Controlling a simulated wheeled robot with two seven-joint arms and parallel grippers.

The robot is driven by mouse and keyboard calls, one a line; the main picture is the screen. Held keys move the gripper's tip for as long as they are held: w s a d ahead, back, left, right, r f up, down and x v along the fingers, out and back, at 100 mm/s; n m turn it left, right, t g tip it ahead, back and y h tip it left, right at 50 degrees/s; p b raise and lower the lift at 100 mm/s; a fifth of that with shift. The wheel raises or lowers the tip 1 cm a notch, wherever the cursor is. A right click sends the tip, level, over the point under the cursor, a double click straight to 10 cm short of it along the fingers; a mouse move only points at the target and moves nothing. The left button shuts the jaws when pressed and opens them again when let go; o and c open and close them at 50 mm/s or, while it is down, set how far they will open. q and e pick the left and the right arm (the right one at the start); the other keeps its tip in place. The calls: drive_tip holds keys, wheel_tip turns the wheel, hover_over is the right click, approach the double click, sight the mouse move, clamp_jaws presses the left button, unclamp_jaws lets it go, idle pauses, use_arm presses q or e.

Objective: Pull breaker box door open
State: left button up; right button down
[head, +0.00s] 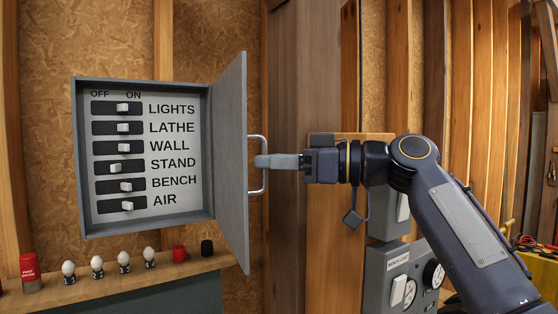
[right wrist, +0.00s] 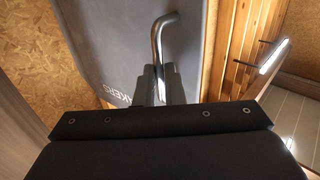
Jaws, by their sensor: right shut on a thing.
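The grey breaker box (head: 82,160) hangs on the chipboard wall at the left of the head view. Its door (head: 231,170) is swung open to the right, and the labelled switches inside show. A silver bar handle (head: 265,145) stands out from the door's outer face. My right gripper (head: 262,161) is shut on this handle. The right wrist view shows the fingers (right wrist: 162,88) around the handle (right wrist: 158,40), with the door's outer face (right wrist: 120,45) behind. My left gripper is not in view.
A wooden ledge (head: 130,280) below the box carries several small bulbs, a red can (head: 30,273) and two caps. A wooden post (head: 300,90) stands right of the door. A grey bench control box (head: 385,280) sits below my right arm.

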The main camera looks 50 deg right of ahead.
drive_tip(key=shift+w+d, duration=0.15)
drive_tip(key=shift+w, duration=0.1)
drive_tip(key=c, duration=2)
unclamp_jaws()
drive_tip(key=o, duration=0.5)
drive_tip(key=shift+w+f, duration=0.15)
drive_tip(key=shift+w, duration=0.45)
drive_tip(key=shift+s, duration=0.1)
drive_tip(key=shift+s, duration=0.1)
drive_tip(key=v, duration=0.7)
drive_tip(key=shift+s+d, duration=0.2)
drive_tip(key=shift+s, duration=0.15)
